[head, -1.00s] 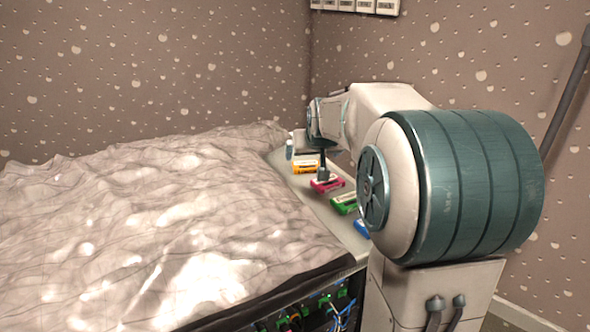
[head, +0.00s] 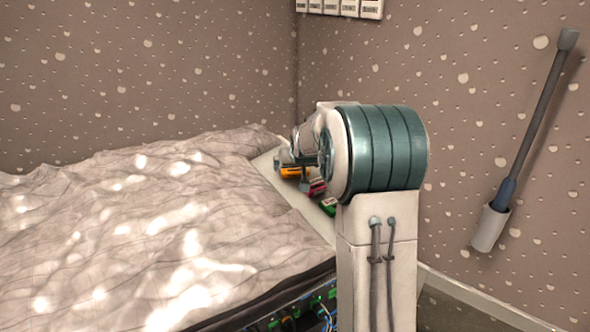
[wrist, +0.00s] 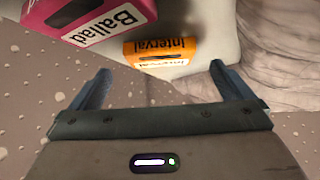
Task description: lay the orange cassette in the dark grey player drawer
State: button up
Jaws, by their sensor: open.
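The orange cassette (head: 293,173) lies on the pale strip beside the crumpled sheet, partly hidden by my arm in the head view. In the wrist view the orange cassette (wrist: 160,48), labelled "Interval", lies beyond my fingertips, roughly between them in the picture. My gripper (wrist: 159,72) is open, with nothing between its fingers and a visible gap to the cassette. I cannot make out the dark grey player drawer in either current view.
A pink cassette (wrist: 95,18) labelled "Ballad" lies close to the orange one. A green cassette (head: 328,206) lies nearer on the strip (head: 300,207). The crumpled sheet (head: 130,220) fills the left side. Cables and electronics (head: 300,312) show below the front edge.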

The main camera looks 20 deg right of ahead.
aim_at(296, 171)
jog(key=shift+p+x, duration=0.3)
jog(key=shift+x, duration=1.6)
jog(key=c, duration=1.1)
jog(key=shift+r, duration=0.1)
